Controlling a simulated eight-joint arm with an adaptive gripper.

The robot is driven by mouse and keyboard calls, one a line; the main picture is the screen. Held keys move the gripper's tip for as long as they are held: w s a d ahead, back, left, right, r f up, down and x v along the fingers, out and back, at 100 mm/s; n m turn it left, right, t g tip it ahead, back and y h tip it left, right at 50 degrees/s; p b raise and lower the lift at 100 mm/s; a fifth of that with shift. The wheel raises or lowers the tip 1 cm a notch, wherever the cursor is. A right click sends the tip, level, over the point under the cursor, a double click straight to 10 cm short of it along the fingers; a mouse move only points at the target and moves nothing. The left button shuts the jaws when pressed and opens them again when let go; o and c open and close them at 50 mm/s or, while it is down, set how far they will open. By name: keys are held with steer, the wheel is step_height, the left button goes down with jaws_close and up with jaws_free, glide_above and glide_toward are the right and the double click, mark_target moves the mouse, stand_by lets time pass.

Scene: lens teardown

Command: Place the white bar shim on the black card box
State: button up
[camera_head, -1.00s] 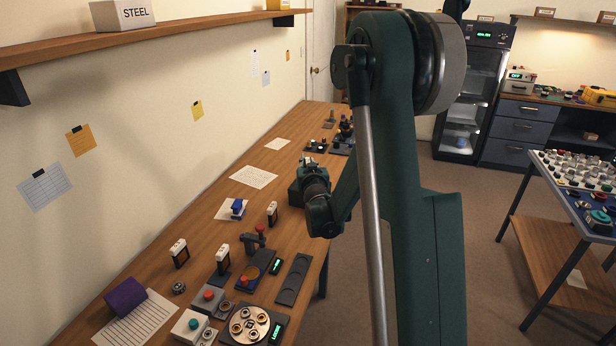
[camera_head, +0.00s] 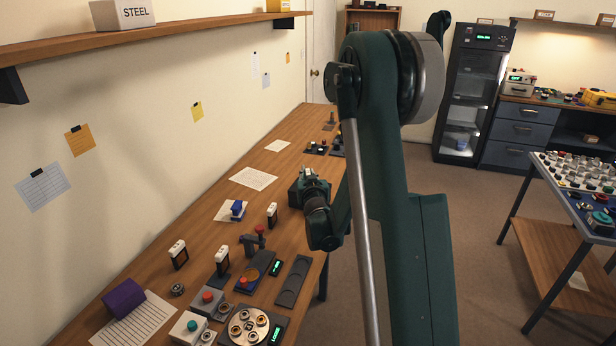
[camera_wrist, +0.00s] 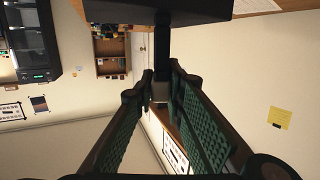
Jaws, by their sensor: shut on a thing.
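A dark block that looks like the black card box (camera_head: 294,196) stands on the wooden bench beside my gripper, on its left. It also shows at the top of the wrist view (camera_wrist: 155,9), close to the fingers. My gripper (camera_head: 308,179) is low over the bench near its right edge, partly overlapping the box in the head view. In the wrist view its green-padded fingers (camera_wrist: 160,88) close at the tips on a narrow bar, taken as the white bar shim (camera_wrist: 160,92). The bar shows pale at the tips and is too small to make out in the head view.
The bench (camera_head: 215,222) holds paper sheets (camera_head: 253,178), a blue item (camera_head: 237,208), a small framed block (camera_head: 272,215) and several fixtures in front. Dark parts (camera_head: 316,148) stand behind the gripper. A wall shelf (camera_head: 170,34) runs above on the left.

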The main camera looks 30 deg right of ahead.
steer(key=shift+f, duration=0.15)
steer(key=o, duration=0.9)
steer(key=shift+r, duration=0.25)
steer(key=p+v, duration=0.1)
steer(key=v, duration=1.1)
steer(key=shift+a+f+p, duration=0.1)
steer(key=shift+p, duration=0.25)
